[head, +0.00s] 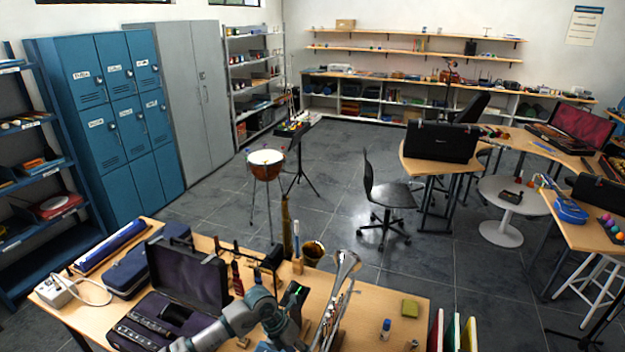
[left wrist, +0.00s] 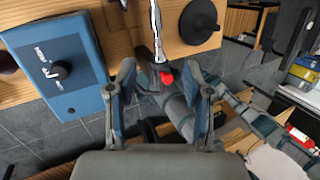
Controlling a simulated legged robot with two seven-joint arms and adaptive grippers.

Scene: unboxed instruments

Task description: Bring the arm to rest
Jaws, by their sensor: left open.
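My left arm reaches in over the front wooden table (head: 395,330) at the bottom of the head view, close to the open black instrument case. In the left wrist view my left gripper (left wrist: 160,82) shows both fingers spread apart with nothing clamped between them. A thin silver rod (left wrist: 156,25) and a small red object (left wrist: 167,78) show beyond the fingers; whether either touches them I cannot tell. My arm's links also show behind the fingers. In the head view its fingertips are hard to make out among the objects. My right gripper does not show.
In the left wrist view a blue box with a black knob (left wrist: 55,65) and a black round base (left wrist: 200,20) are near. Floor (head: 330,215) beyond the table is partly clear.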

